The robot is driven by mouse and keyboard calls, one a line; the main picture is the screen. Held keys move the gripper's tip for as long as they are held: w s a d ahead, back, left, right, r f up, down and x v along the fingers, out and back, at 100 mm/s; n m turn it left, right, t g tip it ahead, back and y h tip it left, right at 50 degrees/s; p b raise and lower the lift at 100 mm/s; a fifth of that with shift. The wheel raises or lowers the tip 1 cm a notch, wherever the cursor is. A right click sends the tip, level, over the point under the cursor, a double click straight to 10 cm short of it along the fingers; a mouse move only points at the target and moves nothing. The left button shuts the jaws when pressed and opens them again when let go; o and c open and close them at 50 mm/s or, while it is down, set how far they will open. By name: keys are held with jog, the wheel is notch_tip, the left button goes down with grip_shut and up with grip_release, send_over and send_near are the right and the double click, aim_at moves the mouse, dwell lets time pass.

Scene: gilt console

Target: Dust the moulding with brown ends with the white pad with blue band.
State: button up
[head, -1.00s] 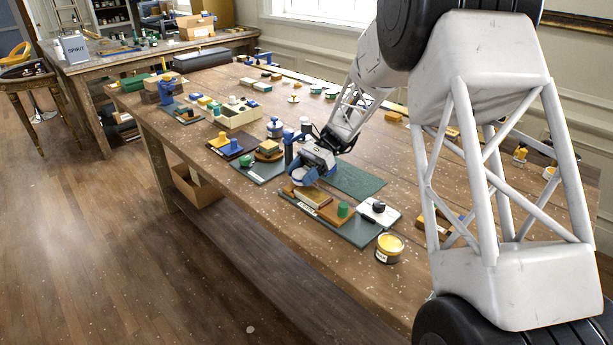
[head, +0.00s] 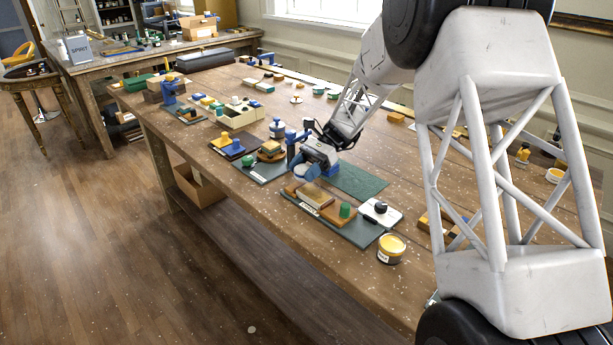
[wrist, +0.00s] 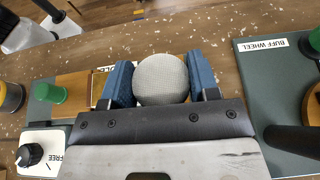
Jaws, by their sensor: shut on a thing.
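My gripper (head: 306,172) has blue fingers shut on a round, whitish pad; in the wrist view the pad (wrist: 161,79) sits between both fingers (wrist: 160,84). No blue band can be made out on it apart from the blue fingers. In the head view, the pad (head: 300,171) is just behind a pale moulding (head: 316,197) with brown at its ends, lying on a dark green mat. Pad and moulding look close, but I cannot tell whether they touch. In the wrist view the moulding is mostly hidden behind the left finger.
A green knob (head: 345,210), a white box with black knob (head: 380,209) and a yellow tin (head: 391,248) stand around the moulding.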

jog(key=shift+r, duration=3.05)
